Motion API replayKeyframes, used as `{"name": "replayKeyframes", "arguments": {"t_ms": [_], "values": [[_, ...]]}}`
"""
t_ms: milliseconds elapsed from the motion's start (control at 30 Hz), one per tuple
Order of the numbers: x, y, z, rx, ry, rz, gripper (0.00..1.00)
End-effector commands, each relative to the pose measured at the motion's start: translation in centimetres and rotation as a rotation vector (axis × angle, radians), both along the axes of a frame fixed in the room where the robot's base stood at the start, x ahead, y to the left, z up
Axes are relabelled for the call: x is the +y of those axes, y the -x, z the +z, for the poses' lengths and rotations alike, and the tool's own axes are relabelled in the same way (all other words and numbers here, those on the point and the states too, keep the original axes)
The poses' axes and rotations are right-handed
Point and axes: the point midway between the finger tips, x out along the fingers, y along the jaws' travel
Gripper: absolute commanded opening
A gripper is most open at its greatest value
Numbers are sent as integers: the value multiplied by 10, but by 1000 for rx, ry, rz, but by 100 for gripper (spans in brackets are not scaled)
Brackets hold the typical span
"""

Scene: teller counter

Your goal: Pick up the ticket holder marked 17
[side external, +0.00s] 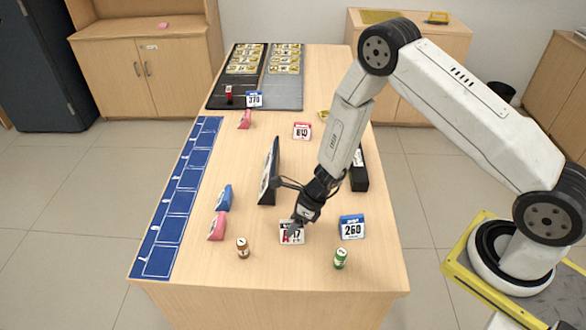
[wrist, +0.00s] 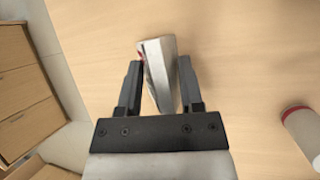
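The ticket holder marked 17 (side external: 298,238) is a small white tent-shaped card stand on the counter near its front. It has dark digits and a red mark, and a finger of my gripper hides part of its face. In the wrist view the holder (wrist: 160,75) shows from above, set slightly askew between the two fingers. My gripper (side external: 295,226) is down at the holder. In the wrist view my gripper (wrist: 160,66) is open, with one finger on each side of the holder. The gaps look small, and I cannot tell if either finger touches it.
A blue holder marked 260 (side external: 352,227) stands to the right. A brown can (side external: 243,248) and a green can (side external: 340,258) stand in front. Pink (side external: 217,227) and blue (side external: 224,197) holders are at left. A dark upright panel (side external: 269,172) stands behind.

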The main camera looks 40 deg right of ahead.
Motion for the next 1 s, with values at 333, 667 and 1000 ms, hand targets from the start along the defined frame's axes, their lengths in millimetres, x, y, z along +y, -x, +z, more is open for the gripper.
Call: {"name": "replayKeyframes", "arguments": {"t_ms": [333, 667, 1000], "values": [[0, 0, 1, -1, -1, 0, 0], [0, -1, 17, -2, 0, 0, 0], [-3, 19, 55, -2, -1, -1, 0]]}}
